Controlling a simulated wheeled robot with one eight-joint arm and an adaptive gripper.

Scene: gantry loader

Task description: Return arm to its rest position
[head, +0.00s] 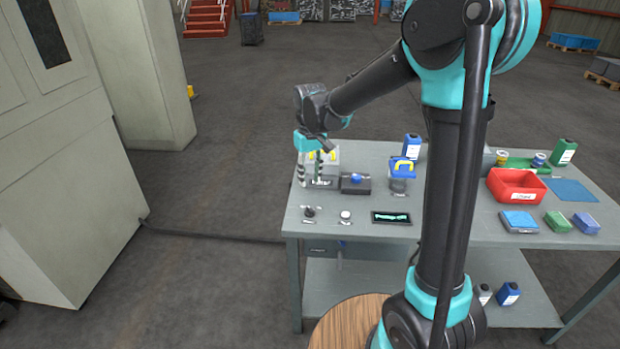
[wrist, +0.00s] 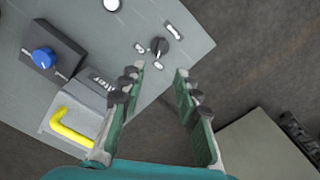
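My gripper (head: 311,168) is over the left end of the grey workbench (head: 385,228), pointing down. In the wrist view my gripper (wrist: 160,80) has its two fingers spread well apart, with nothing between them. Below and around it on the bench are a box with a yellow handle (wrist: 70,125), a dark block with a blue knob (wrist: 42,58) and a small black knob (wrist: 159,45). My arm reaches out to the left from its upright column in the head view. Part of the bench is hidden behind that column.
A red bin (head: 516,186), a blue case (head: 519,221) and a green case (head: 557,221) stand on the bench's right half. A dark display panel (head: 391,217) lies near the front edge. A large pale cabinet (head: 60,190) stands left of the bench, with open floor between.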

